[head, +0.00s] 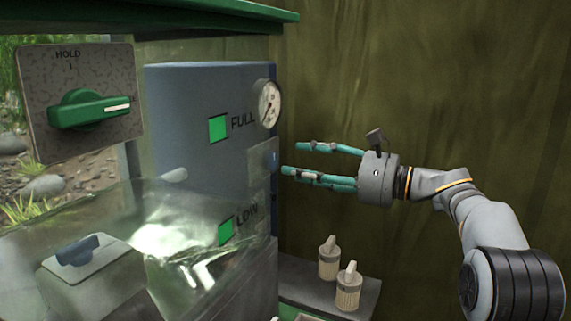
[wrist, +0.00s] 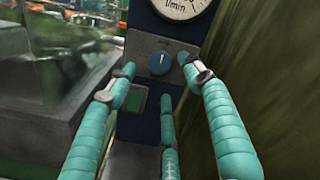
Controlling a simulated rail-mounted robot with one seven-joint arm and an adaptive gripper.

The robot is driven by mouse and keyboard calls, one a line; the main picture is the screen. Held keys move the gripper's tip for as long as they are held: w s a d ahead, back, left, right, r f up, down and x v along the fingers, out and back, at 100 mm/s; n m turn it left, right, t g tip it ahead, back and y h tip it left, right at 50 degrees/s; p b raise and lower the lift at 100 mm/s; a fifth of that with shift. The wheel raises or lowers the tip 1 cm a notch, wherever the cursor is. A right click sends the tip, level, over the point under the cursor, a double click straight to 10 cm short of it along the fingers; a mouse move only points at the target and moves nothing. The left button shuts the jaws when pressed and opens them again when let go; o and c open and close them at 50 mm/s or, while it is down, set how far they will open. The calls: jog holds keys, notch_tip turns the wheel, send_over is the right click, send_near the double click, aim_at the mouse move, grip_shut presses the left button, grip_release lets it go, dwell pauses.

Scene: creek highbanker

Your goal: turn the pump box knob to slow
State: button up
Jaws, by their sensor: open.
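A round blue knob (wrist: 159,63) with a white mark pointing about straight up sits on a grey plate (wrist: 150,45) below a dial in the wrist view. In the head view the knob (head: 271,159) shows edge-on at the right side of the blue-grey box (head: 185,110). My gripper (head: 293,159) is open and points left at this knob, a small gap away. In the wrist view its teal fingers (wrist: 156,75) spread around the knob's sides and below it, with nothing between them. No speed wording is readable near the knob.
A green knob (head: 90,110) under a HOLD label is on a panel at left, its white line pointing right. A gauge (head: 269,103) and green FULL (head: 217,128) and LOW (head: 226,231) squares are on the box. Two ribbed bottles (head: 348,290) stand on a ledge below my gripper.

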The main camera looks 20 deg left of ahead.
jog(key=s+d, duration=0.1)
jog(key=d, duration=0.5)
jog(key=shift+s+d, duration=0.15)
jog(key=shift+d, duration=0.2)
jog(key=w+a, duration=0.2)
jog(key=a, duration=1)
jog(key=shift+d, duration=0.15)
